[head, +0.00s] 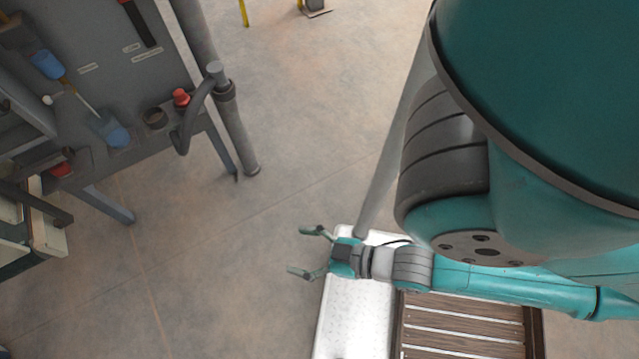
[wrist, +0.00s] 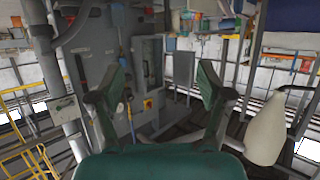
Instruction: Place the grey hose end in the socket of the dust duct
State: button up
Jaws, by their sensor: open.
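In the head view a short curved grey hose (head: 198,110) hangs at the right edge of the grey panel at upper left. Its upper part meets a collar on the grey dust duct (head: 237,135), a slanting pipe. Its lower end hangs free beside the panel's ledge. I cannot tell which part is the socket opening. My gripper (head: 308,252) is open and empty, well below and right of the hose, its fingers pointing left.
The panel holds tools, a red knob (head: 181,97) and a dark ring (head: 155,118). A white perforated plate (head: 352,318) and a slatted wooden pallet (head: 465,328) lie below my arm. Open floor separates gripper and panel. The wrist view shows yellow railings (wrist: 30,128) and a pale sack (wrist: 268,130).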

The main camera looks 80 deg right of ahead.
jog(key=s+a+r+y, duration=0.1)
jog(key=s+r, duration=0.2)
jog(key=r, duration=0.2)
jog(key=shift+s+n+t, duration=0.35)
jog(key=shift+n+t, duration=0.05)
